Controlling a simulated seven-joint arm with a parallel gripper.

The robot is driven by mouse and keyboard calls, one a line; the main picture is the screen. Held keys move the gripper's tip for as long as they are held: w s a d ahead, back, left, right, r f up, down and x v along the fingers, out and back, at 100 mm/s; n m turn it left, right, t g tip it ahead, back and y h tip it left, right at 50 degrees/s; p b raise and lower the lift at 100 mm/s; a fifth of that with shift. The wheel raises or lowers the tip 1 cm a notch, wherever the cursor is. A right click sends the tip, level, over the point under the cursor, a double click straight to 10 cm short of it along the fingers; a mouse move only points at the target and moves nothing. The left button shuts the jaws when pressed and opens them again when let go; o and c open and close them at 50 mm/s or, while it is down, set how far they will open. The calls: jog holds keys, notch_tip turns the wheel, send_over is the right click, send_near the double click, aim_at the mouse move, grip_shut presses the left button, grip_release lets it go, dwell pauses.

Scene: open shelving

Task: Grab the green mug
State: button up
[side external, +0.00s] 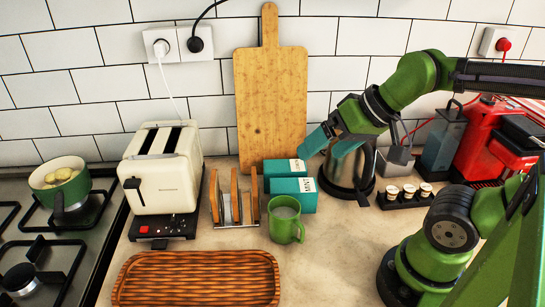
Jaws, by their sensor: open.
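The green mug (285,222) stands upright on the counter near the middle, its handle at the lower right. Its light inside shows from above. My gripper (322,146) is open, above and to the right of the mug and apart from it. It hangs in front of the metal kettle (345,170) and close to the teal boxes in the picture. The exact gap between its fingertips is hard to make out.
Two teal boxes (293,187) stand right behind the mug. A toast rack (235,203) is at its left, near a cream toaster (165,170). A ribbed wooden tray (197,280) lies in front. Small jars (409,191) stand right. Counter right of the mug is clear.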

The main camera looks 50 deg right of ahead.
jog(key=n+g+h, duration=0.2)
jog(key=n+g, duration=0.5)
jog(key=n, duration=0.4)
send_over(284, 215)
jog(key=s+a, duration=0.2)
notch_tip(284, 215, down, 5)
jog(key=f, duration=1.6)
jog(key=shift+w, duration=0.2)
jog(key=c, duration=1.1)
jog(key=shift+a, duration=0.1)
jog(key=shift+c, duration=0.2)
